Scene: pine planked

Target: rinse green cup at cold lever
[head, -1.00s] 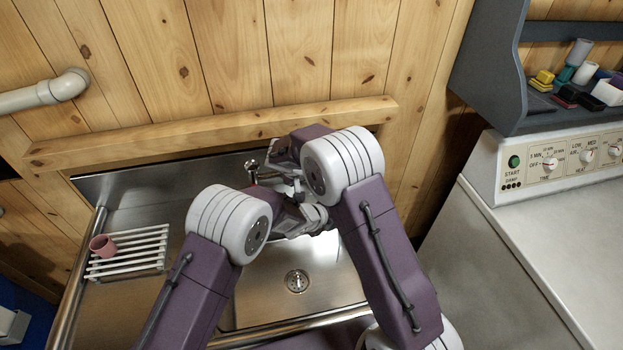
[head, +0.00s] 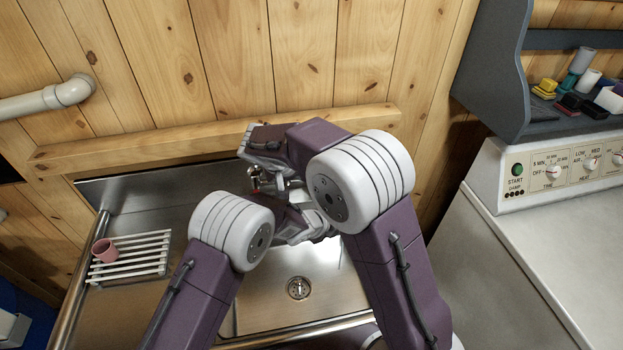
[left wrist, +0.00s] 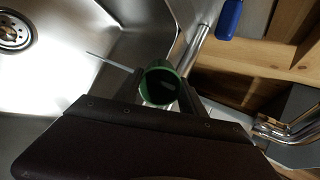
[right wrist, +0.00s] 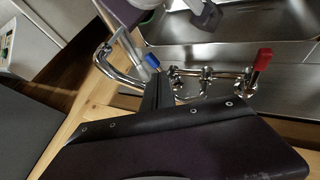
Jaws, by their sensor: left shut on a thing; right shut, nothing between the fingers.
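The green cup (left wrist: 160,86) shows in the left wrist view, its open mouth toward the camera. My left gripper (left wrist: 161,80) is shut on it over the sink; my arms hide the cup in the head view. The chrome tap (right wrist: 208,78) shows in the right wrist view, with a blue lever (right wrist: 152,61) and a red lever (right wrist: 262,60). My right gripper (right wrist: 159,80) is shut and empty, its tips close beside the blue lever; contact is unclear. The blue lever also shows in the left wrist view (left wrist: 229,18). A thin pale line beside the cup may be water.
The steel sink basin (head: 270,312) has a drain (head: 298,288). A pink cup (head: 104,250) lies on a white rack (head: 130,262) at the left. A wooden rail (head: 190,140) runs behind the sink. A white machine (head: 500,270) stands at the right.

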